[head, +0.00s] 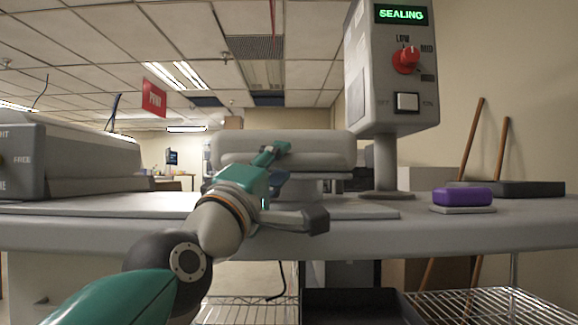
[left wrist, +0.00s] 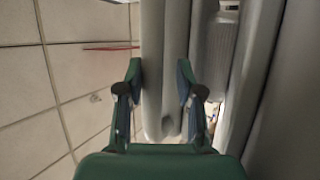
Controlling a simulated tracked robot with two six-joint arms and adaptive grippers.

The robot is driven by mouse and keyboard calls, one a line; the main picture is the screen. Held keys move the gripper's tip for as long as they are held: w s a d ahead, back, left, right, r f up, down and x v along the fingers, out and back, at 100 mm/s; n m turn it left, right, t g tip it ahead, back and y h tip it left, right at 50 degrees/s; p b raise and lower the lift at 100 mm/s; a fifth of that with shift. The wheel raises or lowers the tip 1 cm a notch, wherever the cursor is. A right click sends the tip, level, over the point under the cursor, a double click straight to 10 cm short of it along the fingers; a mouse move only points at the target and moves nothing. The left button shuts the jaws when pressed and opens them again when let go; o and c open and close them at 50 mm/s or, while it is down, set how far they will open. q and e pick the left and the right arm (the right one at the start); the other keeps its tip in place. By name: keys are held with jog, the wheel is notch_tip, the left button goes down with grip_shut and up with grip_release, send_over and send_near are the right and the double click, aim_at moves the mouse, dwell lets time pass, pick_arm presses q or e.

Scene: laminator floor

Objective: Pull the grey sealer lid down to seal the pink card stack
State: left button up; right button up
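The grey sealer lid (head: 325,150) is a long rounded bar above the counter. It looks near level, but I cannot tell whether it is fully down. My left gripper (head: 283,164) is in front of its left-middle part. In the left wrist view, the gripper's fingers (left wrist: 159,75) are spread, one on each side of a grey bar (left wrist: 160,105) that looks like the lid. I cannot see clearly whether the pads touch it. The pink card stack is hidden. My right gripper is not in view.
A control box (head: 390,85) on a post reads SEALING; its red knob (head: 406,60) is above a white switch. A purple block (head: 462,196) rests on a pad at the right of the counter (head: 450,235). A grey machine (head: 70,165) stands left. Wire shelving lies below.

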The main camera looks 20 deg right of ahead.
pick_arm(q)
jog(key=shift+d+f, duration=0.1)
jog(key=shift+s+a+f, duration=0.25)
jog(key=shift+a, duration=0.2)
jog(key=v, duration=1.1)
jog(key=shift+s+d, duration=0.1)
